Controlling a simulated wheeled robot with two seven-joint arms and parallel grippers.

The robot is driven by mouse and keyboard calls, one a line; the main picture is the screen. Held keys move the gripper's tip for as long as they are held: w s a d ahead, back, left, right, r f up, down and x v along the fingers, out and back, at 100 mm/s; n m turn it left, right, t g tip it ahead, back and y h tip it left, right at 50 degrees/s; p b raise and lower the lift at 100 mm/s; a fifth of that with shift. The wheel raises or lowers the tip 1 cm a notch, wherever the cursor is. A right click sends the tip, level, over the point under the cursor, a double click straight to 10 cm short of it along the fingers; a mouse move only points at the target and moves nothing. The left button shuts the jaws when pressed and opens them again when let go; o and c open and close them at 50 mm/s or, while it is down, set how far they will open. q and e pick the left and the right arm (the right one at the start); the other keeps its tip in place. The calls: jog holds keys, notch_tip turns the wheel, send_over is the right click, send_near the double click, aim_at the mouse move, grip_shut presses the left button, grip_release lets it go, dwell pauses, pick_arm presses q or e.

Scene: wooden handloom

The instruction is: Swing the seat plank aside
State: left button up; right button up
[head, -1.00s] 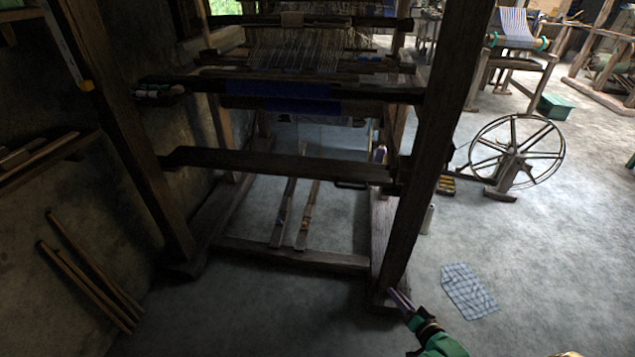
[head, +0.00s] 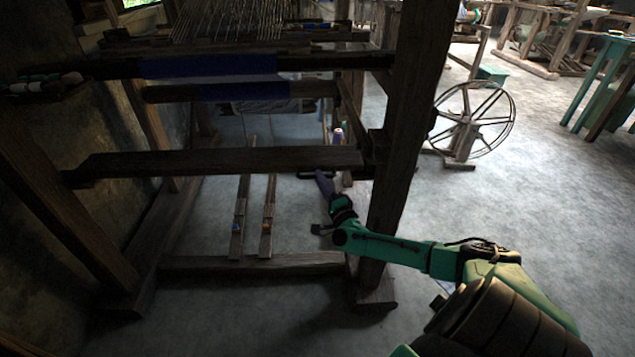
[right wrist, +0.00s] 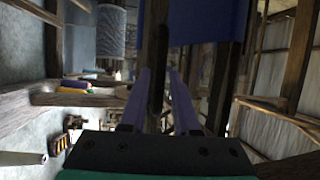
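The seat plank (head: 215,162) is a dark, level board across the front of the wooden handloom, its right end by the thick right post (head: 408,125). My right gripper (head: 322,178), with purple fingers, reaches past the post to the plank's front lower edge near its right end. In the right wrist view the two fingers (right wrist: 158,85) stand apart, with a dark wooden piece (right wrist: 155,45) showing between and beyond them. I cannot tell whether the fingers touch the plank. My left gripper is not in view.
The cloth beam with blue cloth (head: 245,91) runs above the plank. Two treadles (head: 267,215) lie below, behind the floor rail (head: 250,264). A spoked wheel (head: 475,120) stands to the right. The floor (head: 540,220) at right is largely clear.

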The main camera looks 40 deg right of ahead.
jog(key=shift+x, duration=1.05)
jog(key=shift+c, duration=0.3)
grip_shut()
dwell(0.3)
